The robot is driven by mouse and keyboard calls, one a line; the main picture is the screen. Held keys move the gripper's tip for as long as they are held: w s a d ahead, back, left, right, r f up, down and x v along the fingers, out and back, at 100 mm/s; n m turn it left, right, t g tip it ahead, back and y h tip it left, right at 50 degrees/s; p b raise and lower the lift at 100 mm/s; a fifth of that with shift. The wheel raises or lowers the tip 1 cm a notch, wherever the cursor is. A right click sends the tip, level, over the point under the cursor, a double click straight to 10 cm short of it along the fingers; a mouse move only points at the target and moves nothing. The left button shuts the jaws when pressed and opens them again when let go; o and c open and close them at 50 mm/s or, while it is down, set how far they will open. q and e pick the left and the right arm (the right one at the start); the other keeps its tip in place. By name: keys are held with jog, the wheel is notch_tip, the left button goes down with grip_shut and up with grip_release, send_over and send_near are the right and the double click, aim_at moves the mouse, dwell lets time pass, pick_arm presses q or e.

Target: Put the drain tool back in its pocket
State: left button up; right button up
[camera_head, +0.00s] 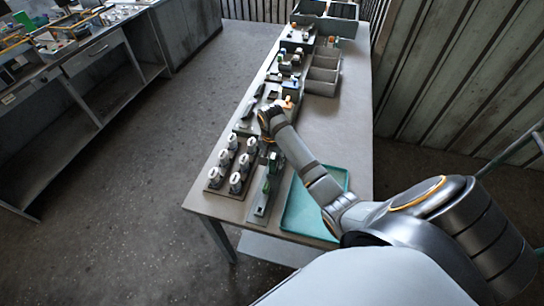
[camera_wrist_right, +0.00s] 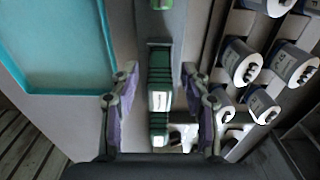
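A green and dark tool (camera_wrist_right: 160,85) with pale label patches lies between the fingers of my right gripper (camera_wrist_right: 159,78) in the right wrist view; I cannot tell for sure that it is the drain tool. The two fingers are spread, with a gap on each side of it. In the head view my right gripper (camera_head: 271,155) points down over the long grey tray (camera_head: 258,213) at the table's near end, and its fingertips are hard to make out. A green part (camera_head: 266,187) shows on that tray. My left gripper is not in view.
Several white cylinders stand in a brown rack (camera_head: 215,184) left of the tray; they also show at right in the wrist view (camera_wrist_right: 240,62). A teal tray (camera_head: 312,205) lies to the right. Grey bins (camera_head: 322,75) and small parts are farther back.

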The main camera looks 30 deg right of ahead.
notch_tip(320, 180, up, 8)
jog(key=shift+f, duration=0.25)
dwell(0.4)
jog(key=shift+s+a, duration=0.1)
